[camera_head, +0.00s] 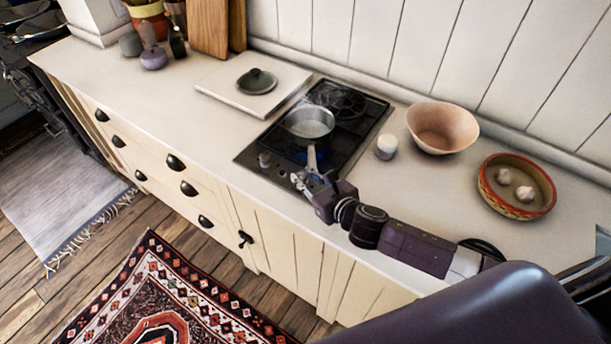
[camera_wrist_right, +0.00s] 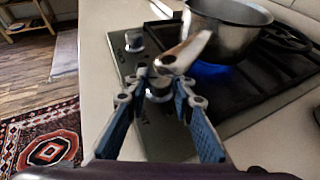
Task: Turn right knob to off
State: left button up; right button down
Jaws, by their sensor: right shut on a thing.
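The black stove (camera_head: 256,153) is set into the pale counter, with its knobs along the front edge. The right knob (camera_wrist_right: 158,90) is between the fingers of my right gripper (camera_wrist_right: 156,80) in the wrist view. The gripper is shut on it. In the head view my right gripper (camera_head: 306,182) covers that knob. The left knob (camera_wrist_right: 134,41) stands free further along the edge, and also shows in the head view (camera_head: 265,160). A blue flame (camera_wrist_right: 210,71) shows under the pan. My left gripper is not in view.
A metal pan (camera_head: 308,123) sits on the stove, its handle pointing out close above my right gripper. A white jar (camera_head: 386,147), a pinkish bowl (camera_head: 442,128) and a dish with garlic (camera_head: 515,208) stand to the right. A lid (camera_head: 256,82) lies on a board to the left.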

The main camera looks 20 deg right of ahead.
jog(key=m+h, duration=0.2)
jog(key=a+m+h+p, duration=0.1)
jog(key=m+h, duration=0.1)
jog(key=h, duration=0.1)
jog(key=shift+r+m, duration=0.1)
jog(key=shift+m, duration=0.2)
jog(key=m+h, duration=0.2)
jog(key=h, duration=0.1)
jog(key=shift+w+a+m+g+p, duration=0.1)
jog(key=shift+a+m+g+p, duration=0.1)
jog(key=shift+m+g+p, duration=0.15)
jog(key=m+g+h, duration=0.1)
jog(key=m+h, duration=0.1)
jog(key=shift+w+a+m+h, duration=0.1)
jog(key=shift+m+h, duration=0.15)
jog(key=shift+h, duration=0.15)
jog(key=shift+a+m+g+h+b, duration=0.1)
jog(key=shift+m+g+h+b, duration=0.5)
jog(key=shift+m+g+h, duration=0.55)
jog(key=c, duration=1.9)
grip_release()
jog(key=shift+c, duration=0.2)
jog(key=shift+w, duration=0.1)
